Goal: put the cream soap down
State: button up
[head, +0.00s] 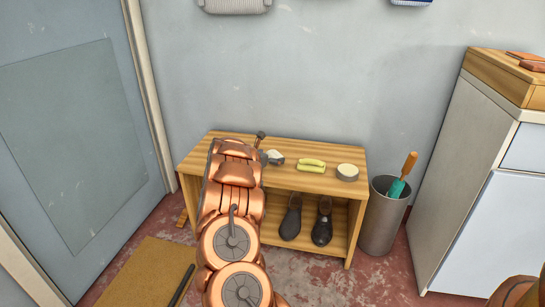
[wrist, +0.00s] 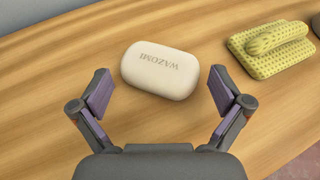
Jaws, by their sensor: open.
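The cream soap (wrist: 160,71) is a pale rounded bar with lettering on top. It lies flat on the wooden bench top (wrist: 50,80) in the wrist view. My gripper (wrist: 160,92) is open, with one purple-padded finger on each side of the soap's near end and a gap on both sides. The fingers do not touch it. In the head view the soap (head: 276,157) is a small pale shape beside my arm, on the bench (head: 225,143); my arm hides part of the bench.
A yellow-green sponge with a handle (head: 311,165) lies right of the soap, then a round tin (head: 347,172). Dark shoes (head: 291,217) stand on the lower shelf. A metal bin (head: 382,220) and a white cabinet (head: 475,185) are at the right.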

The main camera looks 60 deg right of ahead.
jog(key=p+v, duration=0.2)
jog(key=v, duration=0.9)
